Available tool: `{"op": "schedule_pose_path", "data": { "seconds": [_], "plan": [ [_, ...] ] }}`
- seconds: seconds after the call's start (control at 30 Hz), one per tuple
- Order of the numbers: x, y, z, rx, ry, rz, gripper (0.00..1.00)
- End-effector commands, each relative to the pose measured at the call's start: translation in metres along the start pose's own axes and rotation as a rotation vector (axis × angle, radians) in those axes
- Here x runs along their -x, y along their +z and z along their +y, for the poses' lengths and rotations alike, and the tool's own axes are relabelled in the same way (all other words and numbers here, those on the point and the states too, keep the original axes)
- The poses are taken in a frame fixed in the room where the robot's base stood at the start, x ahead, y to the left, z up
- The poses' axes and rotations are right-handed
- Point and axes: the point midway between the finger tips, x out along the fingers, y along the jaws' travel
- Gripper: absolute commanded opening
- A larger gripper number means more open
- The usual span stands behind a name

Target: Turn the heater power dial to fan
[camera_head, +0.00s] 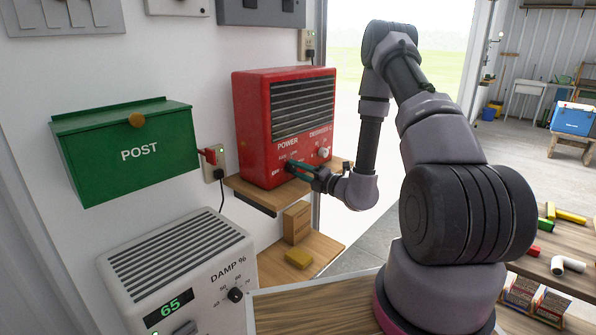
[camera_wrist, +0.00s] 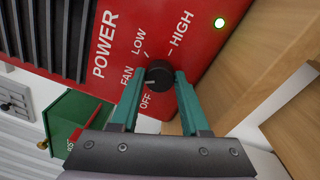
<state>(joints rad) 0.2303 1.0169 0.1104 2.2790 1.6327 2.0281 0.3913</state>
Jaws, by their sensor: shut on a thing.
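The red heater (camera_head: 295,120) stands on a small wooden shelf against the wall, its front grille above two dials. In the wrist view its black power dial (camera_wrist: 159,74) sits among the labels OFF, FAN, LOW and HIGH. A pale mark on the dial points left, near FAN and OFF; its exact setting is hard to tell. My gripper (camera_head: 291,165) reaches the heater front from the right. Its green fingers lie on both sides of the power dial and are shut on it. In the head view the fingers hide most of that dial.
A second, pale dial (camera_head: 323,152) sits right of the power dial under DEGREES C. A green post box (camera_head: 125,150) hangs to the left. A white damp unit (camera_head: 180,270) stands below. Wooden blocks (camera_head: 297,222) lie on a lower shelf. An open doorway is behind my arm.

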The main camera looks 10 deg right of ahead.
Motion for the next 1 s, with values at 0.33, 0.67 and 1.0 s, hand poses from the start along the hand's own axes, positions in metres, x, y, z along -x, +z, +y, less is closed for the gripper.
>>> {"op": "schedule_pose_path", "data": {
  "seconds": [0.33, 0.67, 1.0],
  "plan": [
    [0.001, -0.001, -0.001, -0.001, -0.004, 0.002, 0.61],
    [0.001, 0.0, -0.001, 0.0, -0.002, 0.0, 0.75],
    [0.046, 0.001, -0.002, -0.003, -0.007, -0.004, 0.75]
  ]
}}
